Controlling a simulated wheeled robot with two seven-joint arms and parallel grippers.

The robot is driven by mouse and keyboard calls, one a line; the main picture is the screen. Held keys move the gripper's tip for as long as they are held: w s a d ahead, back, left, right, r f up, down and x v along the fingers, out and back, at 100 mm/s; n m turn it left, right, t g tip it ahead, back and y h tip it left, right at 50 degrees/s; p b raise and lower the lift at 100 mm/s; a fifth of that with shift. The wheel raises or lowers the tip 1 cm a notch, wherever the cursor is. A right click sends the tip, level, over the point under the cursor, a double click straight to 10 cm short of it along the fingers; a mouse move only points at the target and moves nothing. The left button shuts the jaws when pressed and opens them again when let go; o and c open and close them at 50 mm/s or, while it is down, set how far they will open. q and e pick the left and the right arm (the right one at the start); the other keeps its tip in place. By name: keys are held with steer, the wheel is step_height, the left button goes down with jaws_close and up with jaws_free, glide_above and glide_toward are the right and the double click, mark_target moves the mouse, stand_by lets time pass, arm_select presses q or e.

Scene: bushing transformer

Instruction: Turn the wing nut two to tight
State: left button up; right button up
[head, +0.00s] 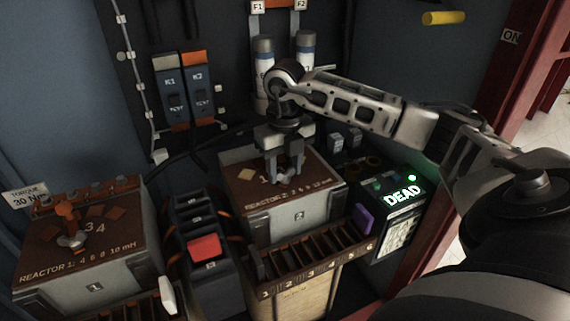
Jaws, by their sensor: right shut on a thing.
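The reactor box marked 2 (299,216) stands in the middle, with a brown top plate carrying printed numbers. Wing nut two (286,181) is a small grey piece on that top, mostly hidden by the fingers. My right gripper (285,172) points down over the plate and is shut on the wing nut. My right arm comes in from the right above the box. My left gripper is not in view.
A dark unit with a red button (204,248) stands between the boxes. A slotted rack (315,249) is in front of box 2. A lit DEAD display (402,194) is at its right. K1 and K2 modules (185,92) and fuse cylinders (264,60) are behind.

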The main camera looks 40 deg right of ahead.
mark_target(285, 170)
steer(key=shift+m, duration=0.6)
steer(key=o, duration=1)
steer(key=shift+r, duration=0.15)
arm_select(q)
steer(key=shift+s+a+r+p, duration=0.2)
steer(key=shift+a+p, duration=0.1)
steer(key=shift+p, duration=0.95)
arm_select(e)
step_height(285, 170, up, 16)
steer(key=shift+f, duration=0.1)
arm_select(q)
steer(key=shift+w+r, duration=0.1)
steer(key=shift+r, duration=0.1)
